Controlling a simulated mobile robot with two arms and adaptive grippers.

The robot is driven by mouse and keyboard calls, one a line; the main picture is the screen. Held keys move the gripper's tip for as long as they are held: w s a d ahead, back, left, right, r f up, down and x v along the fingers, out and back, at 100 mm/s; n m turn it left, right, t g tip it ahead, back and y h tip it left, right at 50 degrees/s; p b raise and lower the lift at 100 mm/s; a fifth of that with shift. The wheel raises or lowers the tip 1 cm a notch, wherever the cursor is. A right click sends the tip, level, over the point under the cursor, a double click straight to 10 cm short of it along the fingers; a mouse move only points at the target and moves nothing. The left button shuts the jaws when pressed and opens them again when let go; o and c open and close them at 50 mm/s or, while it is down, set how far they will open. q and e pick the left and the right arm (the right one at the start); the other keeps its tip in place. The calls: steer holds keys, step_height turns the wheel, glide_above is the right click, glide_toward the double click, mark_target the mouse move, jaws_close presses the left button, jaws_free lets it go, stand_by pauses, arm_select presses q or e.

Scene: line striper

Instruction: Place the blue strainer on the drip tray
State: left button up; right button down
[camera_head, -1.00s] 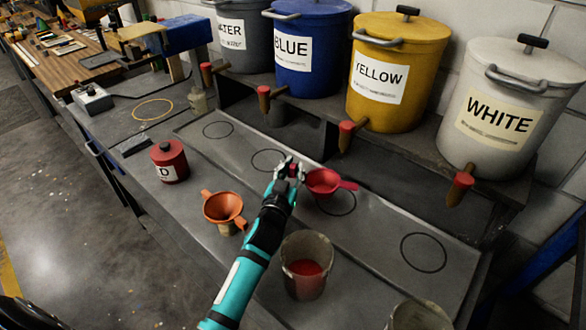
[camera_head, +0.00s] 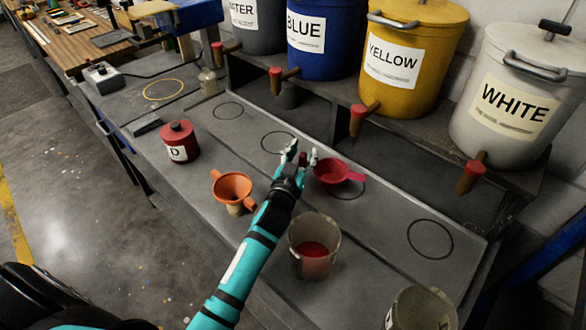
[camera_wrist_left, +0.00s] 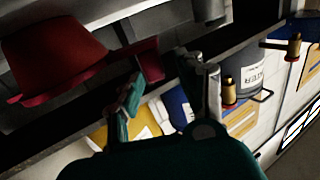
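No blue strainer shows; the strainer in view is red (camera_head: 332,171), with a handle pointing right. It is at the third ring of the long grey drip tray (camera_head: 385,222), overlapping the ring; I cannot tell whether it rests flat. My left gripper (camera_head: 302,154) is just left of it, fingers apart, with a small red tab between or behind them. In the left wrist view the strainer's red bowl (camera_wrist_left: 55,50) is at upper left, and the open fingers (camera_wrist_left: 168,82) show a red tab near the left one. My right gripper is not in view.
A cup with red paint (camera_head: 313,250) stands beside my left arm. An orange funnel (camera_head: 232,188) and a red can (camera_head: 178,142) are left. Labelled buckets, including yellow (camera_head: 410,50) and white (camera_head: 515,95), line the back shelf, taps overhanging. The tray's right ring (camera_head: 430,239) is empty.

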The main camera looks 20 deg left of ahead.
arm_select(q)
steer(key=s, duration=0.4)
steer(key=s+b, duration=0.1)
steer(key=s, duration=0.2)
steer(key=s+d, duration=0.1)
steer(key=s, duration=0.3)
steer(key=shift+s+r+b, duration=0.25)
steer(key=shift+s+b, duration=0.1)
